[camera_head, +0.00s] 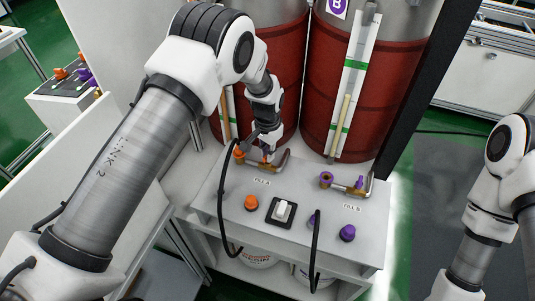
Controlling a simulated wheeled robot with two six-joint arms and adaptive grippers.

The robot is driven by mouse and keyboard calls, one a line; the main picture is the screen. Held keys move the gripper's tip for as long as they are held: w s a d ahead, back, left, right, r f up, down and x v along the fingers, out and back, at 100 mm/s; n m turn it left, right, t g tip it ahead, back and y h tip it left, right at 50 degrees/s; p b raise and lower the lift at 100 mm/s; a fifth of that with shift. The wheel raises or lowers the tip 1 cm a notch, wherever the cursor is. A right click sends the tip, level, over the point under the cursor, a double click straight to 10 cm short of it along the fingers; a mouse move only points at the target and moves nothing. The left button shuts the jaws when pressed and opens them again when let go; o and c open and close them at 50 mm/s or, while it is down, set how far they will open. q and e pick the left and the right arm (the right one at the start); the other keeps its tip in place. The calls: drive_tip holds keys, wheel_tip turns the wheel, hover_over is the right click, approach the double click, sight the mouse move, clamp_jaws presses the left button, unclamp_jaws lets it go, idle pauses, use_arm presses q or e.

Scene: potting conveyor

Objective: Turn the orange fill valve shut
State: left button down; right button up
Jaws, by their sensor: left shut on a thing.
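The orange fill valve sits on the brass pipe (280,163) behind the FILL A label on the white console (305,228). The orange fitting at the pipe's left end (239,154) is visible, but the valve handle is mostly hidden by my gripper. My left gripper (267,152) points down from above and is shut on the orange fill valve at the pipe. The handle's exact angle cannot be told. My right arm shows at the right edge; its gripper is out of the picture.
An orange knob (252,202), a white rocker switch (283,211) and a purple knob (347,233) stand on the console front. The purple valve (359,183) is on the FILL B pipe. Two red tanks (365,100) rise close behind.

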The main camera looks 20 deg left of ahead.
use_arm(q)
drive_tip(key=shift+s+f+n+b, duration=0.1)
drive_tip(key=shift+n+b, duration=0.1)
drive_tip(key=shift+n, duration=0.75)
drive_tip(key=shift+s+f+n+b, duration=0.1)
drive_tip(key=shift+n+b, duration=0.05)
drive_tip(key=shift+n, duration=0.8)
drive_tip(key=c, duration=1.2)
unclamp_jaws()
drive_tip(key=shift+w, duration=0.1)
drive_tip(key=shift+w+r, duration=0.1)
